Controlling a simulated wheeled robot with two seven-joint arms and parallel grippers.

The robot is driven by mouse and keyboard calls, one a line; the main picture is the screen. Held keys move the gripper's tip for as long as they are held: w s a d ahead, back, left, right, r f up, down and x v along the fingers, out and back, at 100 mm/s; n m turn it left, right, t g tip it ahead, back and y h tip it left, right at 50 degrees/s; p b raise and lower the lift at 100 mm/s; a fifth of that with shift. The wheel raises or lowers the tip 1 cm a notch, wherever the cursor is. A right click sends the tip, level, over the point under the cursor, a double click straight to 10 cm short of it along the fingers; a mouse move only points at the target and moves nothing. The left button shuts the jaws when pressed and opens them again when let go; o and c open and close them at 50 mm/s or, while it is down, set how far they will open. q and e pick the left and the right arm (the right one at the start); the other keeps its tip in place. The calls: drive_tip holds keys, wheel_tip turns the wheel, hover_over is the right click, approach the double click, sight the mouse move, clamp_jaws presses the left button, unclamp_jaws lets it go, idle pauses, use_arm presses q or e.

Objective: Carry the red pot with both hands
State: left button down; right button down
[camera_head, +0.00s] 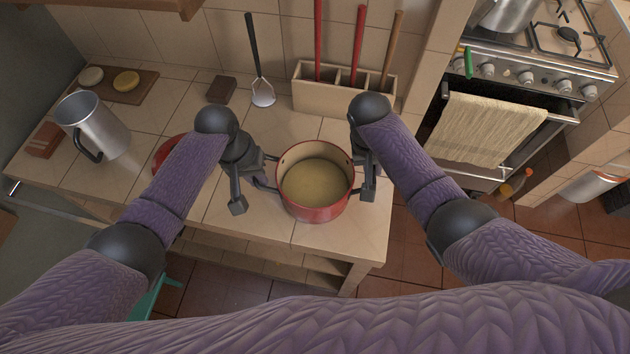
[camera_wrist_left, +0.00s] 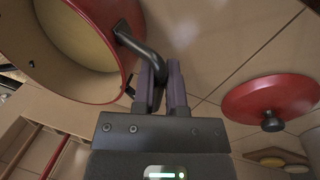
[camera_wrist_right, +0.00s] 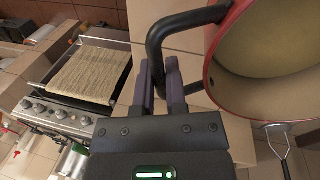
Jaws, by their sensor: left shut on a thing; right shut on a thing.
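The red pot (camera_head: 315,207) is at the front right part of the tiled counter, upright, with yellowish contents (camera_head: 315,183). I cannot tell whether it touches the counter. Its wall also shows in the left wrist view (camera_wrist_left: 103,92) and the right wrist view (camera_wrist_right: 222,98). My left gripper (camera_head: 262,184) is shut on the pot's left black handle, seen closely in the left wrist view (camera_wrist_left: 135,44). My right gripper (camera_head: 366,186) is shut on the right black handle, which shows in the right wrist view (camera_wrist_right: 180,22).
A red lid (camera_head: 166,152) lies left of my left arm, partly hidden. A metal jug (camera_head: 95,125) stands further left. A wooden utensil holder (camera_head: 340,92) is behind the pot. The stove (camera_head: 530,60) with a towel (camera_head: 487,128) is to the right, across a floor gap.

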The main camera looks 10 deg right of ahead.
idle(0.9)
